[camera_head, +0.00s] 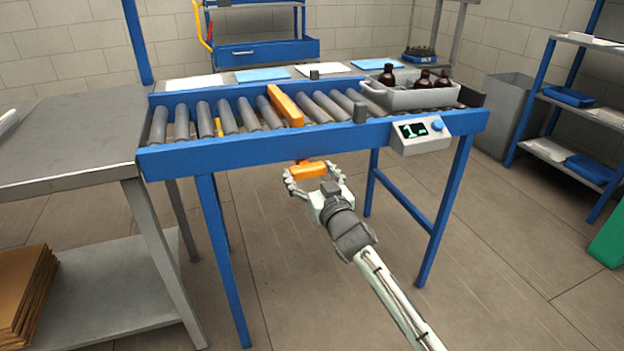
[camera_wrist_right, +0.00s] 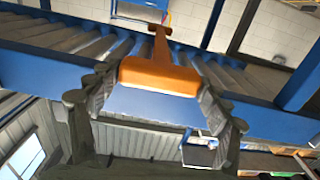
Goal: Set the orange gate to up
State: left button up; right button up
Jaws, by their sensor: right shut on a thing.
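The orange gate (camera_head: 286,105) shows as an orange bar across the grey rollers of a blue-framed conveyor. Its orange handle (camera_head: 307,169) sticks out below the conveyor's front rail. My right gripper (camera_head: 314,174) is at this handle in front of the rail, with its fingers shut on the handle's ends. In the right wrist view the handle (camera_wrist_right: 160,76) lies between the two fingers, and a narrower orange stem (camera_wrist_right: 161,43) runs from it towards the rollers. I cannot tell the gate's exact height over the rollers. My left gripper is not in view.
A grey crate (camera_head: 410,98) with several amber bottles (camera_head: 387,76) stands on the rollers at the right. A display box (camera_head: 420,134) hangs on the front rail. A grey table (camera_head: 68,140) adjoins on the left. Blue legs flank my right arm; the floor around it is clear.

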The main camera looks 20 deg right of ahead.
jog(key=shift+r, duration=0.35)
jog(key=o, duration=1.7)
jog(key=shift+f, duration=0.1)
jog(key=s, duration=1.2)
jog(key=shift+d, duration=0.2)
